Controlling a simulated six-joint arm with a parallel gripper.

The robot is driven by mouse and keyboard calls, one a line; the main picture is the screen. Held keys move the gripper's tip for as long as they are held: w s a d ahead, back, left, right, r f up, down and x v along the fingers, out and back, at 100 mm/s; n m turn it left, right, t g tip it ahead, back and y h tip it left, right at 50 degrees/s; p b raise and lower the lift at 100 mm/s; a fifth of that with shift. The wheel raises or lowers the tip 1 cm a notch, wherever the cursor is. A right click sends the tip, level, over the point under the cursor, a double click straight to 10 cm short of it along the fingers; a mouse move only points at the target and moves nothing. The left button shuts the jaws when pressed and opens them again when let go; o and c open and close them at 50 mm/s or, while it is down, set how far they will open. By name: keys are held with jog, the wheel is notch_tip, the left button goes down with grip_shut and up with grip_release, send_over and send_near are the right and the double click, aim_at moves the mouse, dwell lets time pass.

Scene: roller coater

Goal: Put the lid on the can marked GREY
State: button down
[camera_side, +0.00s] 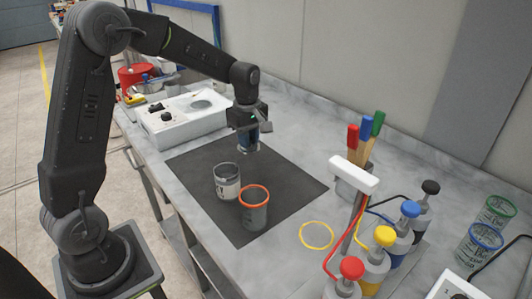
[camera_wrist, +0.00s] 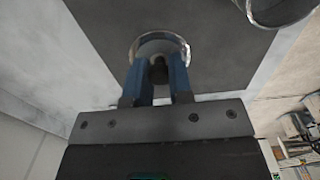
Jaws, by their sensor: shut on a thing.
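My gripper (camera_side: 249,141) is above the dark mat (camera_side: 290,184), pointing down. In the wrist view its two blue fingers (camera_wrist: 158,74) are shut on the dark knob of a pale round lid (camera_wrist: 160,46) with a clear, shiny rim. In the side view the lid is mostly hidden under the gripper. A clear-rimmed can (camera_side: 228,183) with a pale label stands on the mat, nearer than the gripper. Beside it stands a can with an orange rim (camera_side: 254,210). Part of a can (camera_wrist: 280,10) shows at the wrist view's upper right. I cannot read the labels.
A white machine (camera_side: 182,118) stands behind the mat at left. A yellow ring (camera_side: 316,235) lies right of the mat. Bottles with coloured caps (camera_side: 378,259), brushes (camera_side: 363,143) and green- and blue-rimmed cans (camera_side: 479,246) crowd the right. The mat's right part is clear.

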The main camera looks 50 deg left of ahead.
jog(key=s+a+r, duration=0.2)
jog(key=a+r, duration=0.1)
jog(key=a, duration=0.1)
jog(key=s+d+r, duration=0.4)
jog(key=s+d, duration=0.4)
jog(key=d, duration=0.1)
jog(key=shift+m, duration=0.3)
jog(key=shift+s+f, duration=0.15)
jog(key=shift+f, duration=2.8)
jog(key=shift+f, duration=0.2)
jog(key=shift+c, duration=2.4)
grip_release()
jog(key=shift+r, duration=0.15)
notch_tip(320, 180, up, 7)
